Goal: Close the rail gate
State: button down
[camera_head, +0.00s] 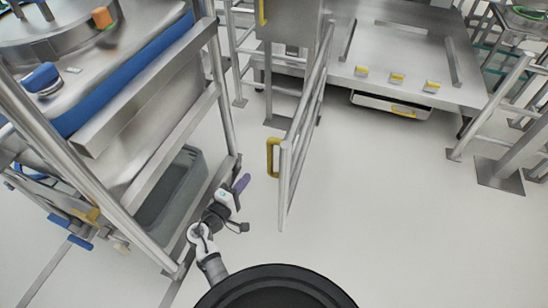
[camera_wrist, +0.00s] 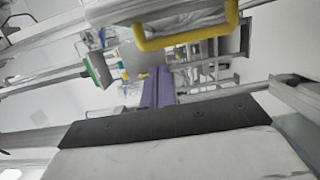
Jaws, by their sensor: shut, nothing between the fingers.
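The rail gate (camera_head: 306,112) is a grey metal tube frame standing open, out over the floor toward me from the steel cabinet. Its yellow handle (camera_head: 272,157) is on the left face near the gate's near end post. My gripper (camera_head: 242,183), with purple fingers, is left of and a little nearer than the handle, apart from it. The fingers are shut and empty. In the wrist view, the shut purple fingers (camera_wrist: 158,86) point forward, and a yellow handle (camera_wrist: 188,38) crosses just above and beyond them.
A metal rail frame (camera_head: 225,95) stands close left of my arm, with a grey bin (camera_head: 168,200) behind it. A steel platform (camera_head: 400,55) with yellow-marked parts is at the back. A rail post (camera_head: 490,108) stands at right. The floor (camera_head: 385,190) right of the gate is clear.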

jog(key=p, duration=0.3)
send_near(270, 150)
jog(key=x, duration=0.5)
jog(key=shift+w+d, duration=0.1)
jog(key=shift+w, duration=0.1)
jog(key=shift+s+d+f+p, duration=0.1)
jog(key=shift+s+d, duration=0.1)
jog(key=shift+d, duration=0.35)
jog(key=shift+s+d+f+p, duration=0.1)
jog(key=shift+s+d+p, duration=0.1)
jog(key=shift+d, duration=0.4)
jog(key=shift+s+d+p, duration=0.1)
jog(key=shift+s+d, duration=0.15)
jog(key=shift+d, duration=0.3)
jog(key=shift+d, duration=0.15)
